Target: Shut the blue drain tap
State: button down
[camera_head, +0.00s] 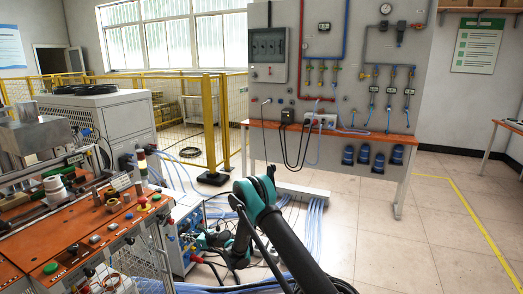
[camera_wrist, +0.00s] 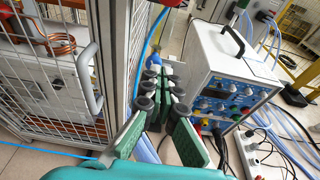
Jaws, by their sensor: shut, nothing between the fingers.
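In the wrist view, my gripper (camera_wrist: 168,92) has its green, black-padded fingers together with nothing held between them. A small blue part (camera_wrist: 155,58) shows just beyond the fingertips, at the edge of the mesh cabinet. The fingers partly hide it, and I cannot tell whether it is the drain tap or its handle position. A blue hose (camera_wrist: 146,48) curves beside it. In the head view my arm reaches down toward the floor by the workbench, and the fingers are not clear there.
A white-and-blue power unit (camera_wrist: 222,75) stands right of my gripper, with a power strip (camera_wrist: 258,155) beside it. The mesh cabinet's grey handle (camera_wrist: 88,80) is at left. Hoses (camera_head: 318,225) and cables crowd the floor. The tiled floor (camera_head: 430,230) at right is clear.

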jog(key=w+a, duration=0.1)
jog(key=a, duration=0.5)
jog(key=shift+f, duration=0.15)
dwell(0.4)
jog(key=shift+f, duration=0.2)
dwell(0.6)
jog(key=shift+w+d, duration=0.2)
jog(key=shift+w, duration=0.35)
dwell(0.6)
jog(key=v, duration=0.6)
jog(key=shift+f, duration=0.35)
